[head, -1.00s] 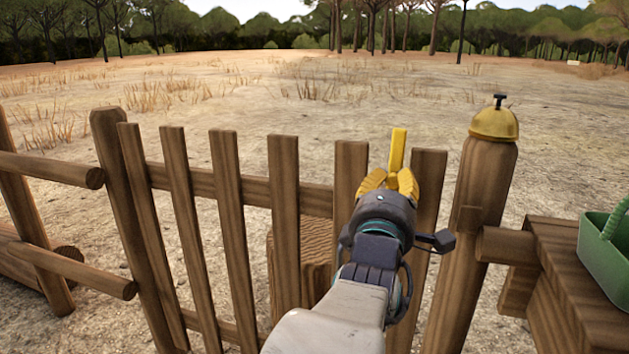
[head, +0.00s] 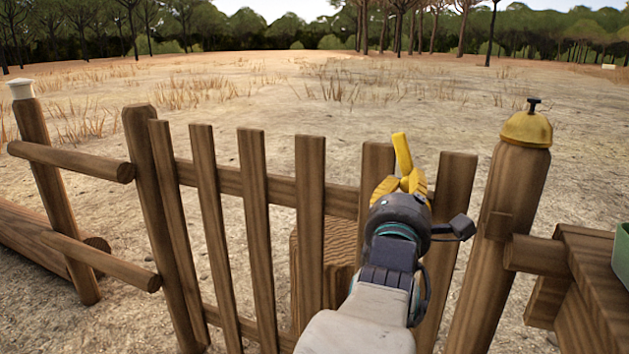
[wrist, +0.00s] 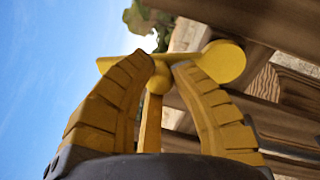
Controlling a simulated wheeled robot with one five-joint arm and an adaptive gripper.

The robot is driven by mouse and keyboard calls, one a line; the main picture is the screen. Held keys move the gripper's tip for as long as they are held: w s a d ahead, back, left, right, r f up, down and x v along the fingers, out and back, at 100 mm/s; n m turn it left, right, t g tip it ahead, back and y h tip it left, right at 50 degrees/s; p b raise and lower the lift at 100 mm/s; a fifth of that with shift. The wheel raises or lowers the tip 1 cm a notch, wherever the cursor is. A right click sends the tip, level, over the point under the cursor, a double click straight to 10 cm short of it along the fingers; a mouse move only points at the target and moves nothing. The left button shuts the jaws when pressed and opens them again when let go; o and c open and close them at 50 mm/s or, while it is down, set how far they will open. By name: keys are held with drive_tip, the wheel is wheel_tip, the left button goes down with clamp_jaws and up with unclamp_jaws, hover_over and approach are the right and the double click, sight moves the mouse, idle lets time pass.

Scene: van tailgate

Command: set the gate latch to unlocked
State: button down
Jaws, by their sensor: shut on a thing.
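The gate latch is a yellow lever (head: 402,152) near the right end of the wooden gate (head: 310,200). In the head view its visible part stands up above my gripper, its top leaning slightly left. In the wrist view the latch shows a round hub (wrist: 224,62) on the gate side, with a yellow arm running left from it and a handle bar (wrist: 150,125) between my fingers. My gripper (head: 402,184) has its yellow ribbed fingers closed around the handle; they also show in the wrist view (wrist: 163,72). My gripper hides the latch's lower part in the head view.
A gate post (head: 505,215) with a brass bell (head: 527,128) on top stands right of my gripper. A wooden bench-like structure (head: 595,270) and a green container (head: 621,255) are at the right edge. Rail fence (head: 70,160) runs left. Dry open ground lies beyond.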

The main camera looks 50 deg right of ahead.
sight(407, 179)
drive_tip(key=c, duration=1)
unclamp_jaws()
drive_tip(key=shift+c, duration=0.2)
drive_tip(key=shift+r, duration=5)
drive_tip(key=shift+o, duration=0.3)
